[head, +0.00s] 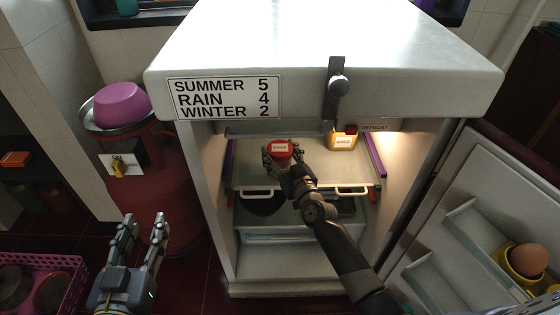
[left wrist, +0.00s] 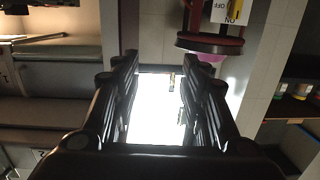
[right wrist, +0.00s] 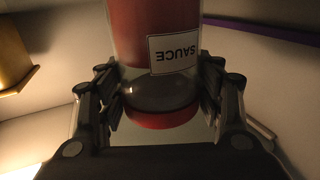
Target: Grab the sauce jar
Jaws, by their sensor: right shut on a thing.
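The sauce jar (head: 283,147) has a red lid and a white label, and is inside the open fridge above the upper shelf. My right gripper (head: 283,160) is shut on it. The right wrist view shows the jar (right wrist: 155,90) close up between the fingers of that gripper (right wrist: 165,100), with its SAUCE label upside down in the picture. I cannot tell whether the jar touches the shelf. My left gripper (head: 138,235) is open and empty outside the fridge, at the lower left; the left wrist view shows its fingers (left wrist: 163,100) apart.
A yellow labelled jar (head: 344,140) stands at the back right inside the fridge. The fridge door (head: 480,225) hangs open on the right, with an egg-like item in it. A red cylinder (head: 165,185) stands left of the fridge. A pink basket (head: 65,270) is at the lower left.

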